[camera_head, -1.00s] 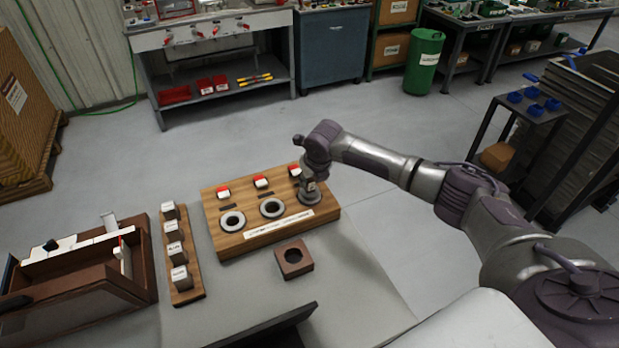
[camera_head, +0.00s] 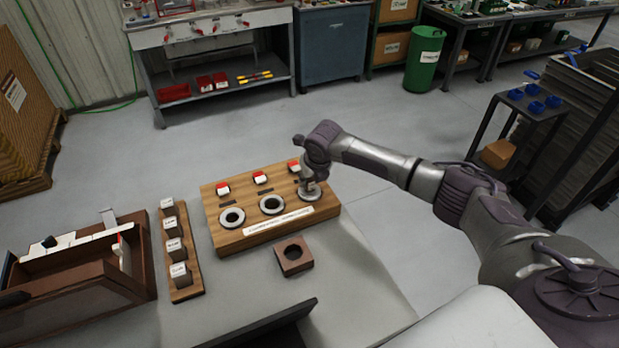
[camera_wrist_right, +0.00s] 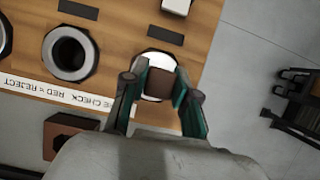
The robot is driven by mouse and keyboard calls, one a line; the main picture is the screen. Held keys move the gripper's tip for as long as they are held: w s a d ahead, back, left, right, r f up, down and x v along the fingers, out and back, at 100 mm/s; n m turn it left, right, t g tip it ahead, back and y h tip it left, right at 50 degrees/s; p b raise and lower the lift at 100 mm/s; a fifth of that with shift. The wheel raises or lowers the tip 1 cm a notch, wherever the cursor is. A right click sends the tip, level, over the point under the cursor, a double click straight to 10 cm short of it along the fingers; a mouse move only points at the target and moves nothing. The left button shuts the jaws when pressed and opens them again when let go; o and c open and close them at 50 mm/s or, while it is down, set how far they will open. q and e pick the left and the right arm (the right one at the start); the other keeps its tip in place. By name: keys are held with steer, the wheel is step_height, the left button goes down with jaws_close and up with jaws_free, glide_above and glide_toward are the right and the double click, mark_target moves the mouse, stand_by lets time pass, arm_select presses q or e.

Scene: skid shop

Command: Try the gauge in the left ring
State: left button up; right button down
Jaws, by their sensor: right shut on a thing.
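A wooden gauge board (camera_head: 228,241) on the table carries three grey rings in a row. The left ring (camera_head: 224,222) and middle ring (camera_head: 262,209) are empty. My right gripper (camera_head: 313,186) is directly over the right ring (camera_head: 304,199). In the wrist view it is shut on a brown block-like gauge (camera_wrist_right: 159,84), with a green-lined finger on each side. The ring (camera_wrist_right: 150,58) shows behind the gauge. I cannot tell whether the gauge is inside the ring or just above it. My left gripper is out of view.
A brown block with a round hole (camera_head: 293,257) sits in front of the board. A wooden strip (camera_head: 185,294) with several labelled blocks and an open wooden box (camera_head: 130,286) stand to the left. Table to the right of the holed block is clear.

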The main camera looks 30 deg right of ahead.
steer(key=shift+s+f, duration=0.1)
steer(key=shift+f, duration=0.05)
stand_by(0.6)
steer(key=shift+r+p, duration=4.1)
steer(key=shift+r, duration=0.55)
